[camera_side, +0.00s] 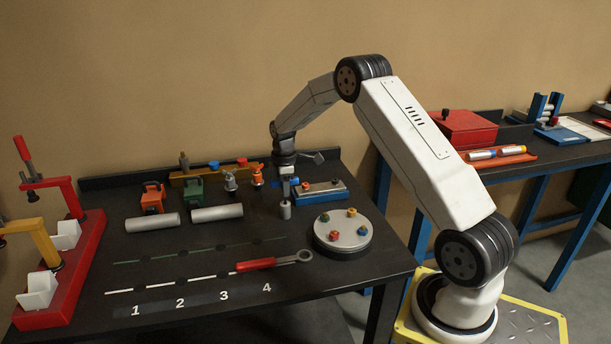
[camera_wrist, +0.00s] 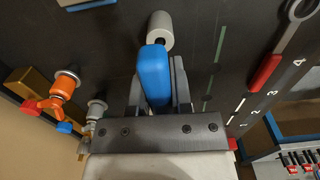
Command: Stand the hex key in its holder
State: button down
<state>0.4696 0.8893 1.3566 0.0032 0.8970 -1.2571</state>
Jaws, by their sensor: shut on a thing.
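My gripper (camera_side: 287,188) points down over the right-middle of the dark bench. In the wrist view its jaws are shut on a blue piece (camera_wrist: 154,75), which looks like the hex key's handle. The key's shaft is hidden, and in the side view the key is too small to make out. A small grey upright cylinder with a dark hole in its top, apparently the holder (camera_side: 285,211), stands just below the gripper. In the wrist view the holder (camera_wrist: 160,27) lies just past the blue piece's end. I cannot tell whether the key's tip is inside the hole.
A blue block (camera_side: 320,195) and a round plate with coloured knobs (camera_side: 343,233) are close on the right. Two grey rods (camera_side: 217,213) lie left. Valve-like fittings (camera_side: 257,176) stand behind. A red-handled wrench (camera_side: 273,261) lies in front, near the numbered marks.

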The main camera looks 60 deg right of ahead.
jog(key=shift+f, duration=1.1)
dwell(0.3)
jog(key=shift+c, duration=2.2)
grip_release()
jog(key=shift+r, duration=3.9)
